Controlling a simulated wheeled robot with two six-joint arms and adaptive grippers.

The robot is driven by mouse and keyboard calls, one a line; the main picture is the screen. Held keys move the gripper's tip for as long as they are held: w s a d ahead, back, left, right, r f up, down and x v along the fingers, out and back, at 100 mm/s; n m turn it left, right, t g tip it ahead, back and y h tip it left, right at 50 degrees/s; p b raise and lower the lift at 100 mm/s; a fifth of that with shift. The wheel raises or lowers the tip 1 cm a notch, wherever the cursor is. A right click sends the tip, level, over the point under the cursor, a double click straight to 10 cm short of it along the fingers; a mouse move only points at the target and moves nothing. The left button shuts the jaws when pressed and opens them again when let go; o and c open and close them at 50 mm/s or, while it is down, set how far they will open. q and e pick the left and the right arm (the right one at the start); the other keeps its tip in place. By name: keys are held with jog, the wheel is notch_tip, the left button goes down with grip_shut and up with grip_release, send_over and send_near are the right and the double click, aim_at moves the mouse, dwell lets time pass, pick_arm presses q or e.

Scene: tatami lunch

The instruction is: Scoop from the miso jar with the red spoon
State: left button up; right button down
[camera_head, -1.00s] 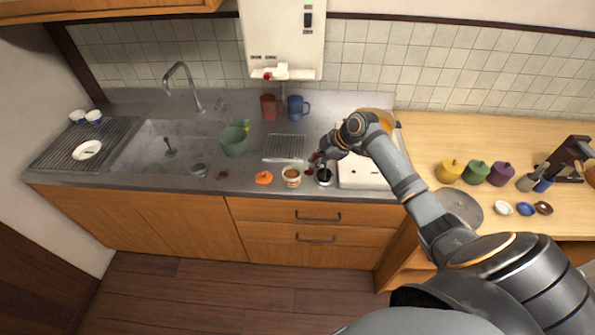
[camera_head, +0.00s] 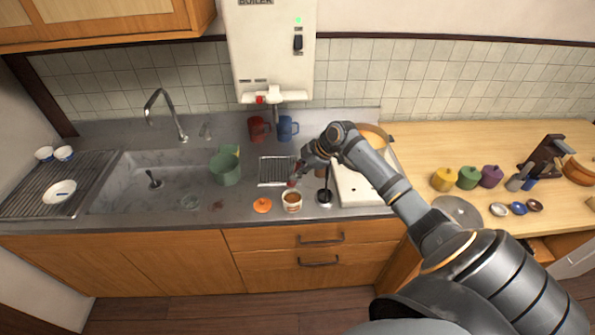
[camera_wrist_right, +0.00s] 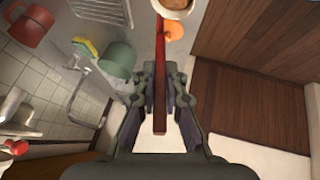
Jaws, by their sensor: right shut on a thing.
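The miso jar (camera_head: 291,206) is a small pale pot with brown paste in its open top, near the front edge of the counter. Its round brown top also shows at the upper edge of the right wrist view (camera_wrist_right: 175,5). My right gripper (camera_head: 296,174) is just behind and above the jar. It is shut on the handle of the red spoon (camera_wrist_right: 160,75), which runs up the right wrist view toward the jar. In the head view a red part of the spoon (camera_head: 292,183) shows close above the jar. I cannot tell whether its tip touches the paste. My left gripper is out of view.
The orange lid (camera_head: 262,205) lies left of the jar. A black ladle (camera_head: 325,192) stands close to its right, beside the white stove (camera_head: 352,190). A green pot (camera_head: 226,170), the sink and two mugs are farther off.

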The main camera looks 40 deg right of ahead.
pick_arm(q)
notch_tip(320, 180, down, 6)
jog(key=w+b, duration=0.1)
jog(key=b, duration=0.4)
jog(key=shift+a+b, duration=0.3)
pick_arm(e)
notch_tip(320, 180, down, 9)
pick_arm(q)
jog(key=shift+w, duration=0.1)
pick_arm(e)
jog(key=shift+r, duration=0.15)
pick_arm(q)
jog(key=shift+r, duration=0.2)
pick_arm(e)
jog(key=shift+s+d, duration=0.15)
jog(key=shift+d, duration=0.05)
jog(key=shift+a, duration=0.15)
pick_arm(q)
jog(key=shift+p, duration=0.3)
pick_arm(e)
notch_tip(320, 180, up, 9)
jog(key=p, duration=0.7)
jog(key=shift+f, duration=0.2)
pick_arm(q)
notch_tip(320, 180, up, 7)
